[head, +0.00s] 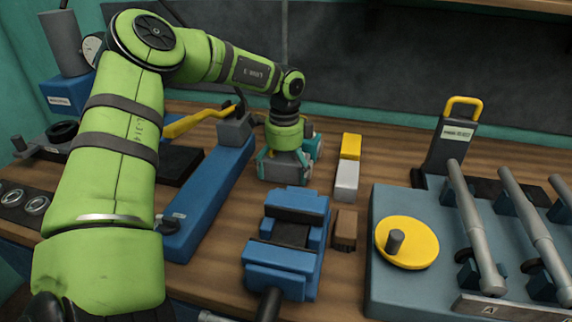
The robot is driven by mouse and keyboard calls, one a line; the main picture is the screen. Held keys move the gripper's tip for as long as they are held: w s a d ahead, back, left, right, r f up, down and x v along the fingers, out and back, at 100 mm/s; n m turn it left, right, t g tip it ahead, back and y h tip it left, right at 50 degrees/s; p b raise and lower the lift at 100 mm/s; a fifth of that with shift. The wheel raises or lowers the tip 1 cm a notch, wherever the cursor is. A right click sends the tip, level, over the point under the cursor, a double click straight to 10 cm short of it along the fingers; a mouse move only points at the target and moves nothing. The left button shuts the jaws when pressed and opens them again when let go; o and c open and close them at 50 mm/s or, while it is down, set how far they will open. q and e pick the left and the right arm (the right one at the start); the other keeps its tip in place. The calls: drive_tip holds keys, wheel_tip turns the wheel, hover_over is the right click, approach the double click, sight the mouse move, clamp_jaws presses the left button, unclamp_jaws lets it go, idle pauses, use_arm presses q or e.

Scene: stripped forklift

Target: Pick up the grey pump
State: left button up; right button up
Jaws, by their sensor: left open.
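My left arm reaches in from the left, and its wrist points down over the middle of the bench. My left gripper (284,172) is open at the bench, just right of the long blue bar. Grey and teal shapes show below the green wrist, and I cannot tell where gripper ends and any pump begins. The grey pump is not clearly visible on its own; the gripper may hide it. I cannot tell whether the fingers touch anything. My right gripper is not in view.
A blue vise (286,245) stands in front of the gripper. A yellow block (350,146) and a light grey block (346,181) lie to its right. The long blue bar (208,197) is on its left. A grey-blue fixture (395,292) with a yellow disc fills the right.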

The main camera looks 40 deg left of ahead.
use_arm(q)
drive_tip(key=shift+f, duration=0.15)
drive_tip(key=c, duration=1.5)
drive_tip(key=shift+w, duration=0.1)
drive_tip(key=shift+c, duration=0.4)
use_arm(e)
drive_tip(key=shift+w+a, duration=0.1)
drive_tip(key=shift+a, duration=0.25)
use_arm(q)
drive_tip(key=shift+r, duration=0.25)
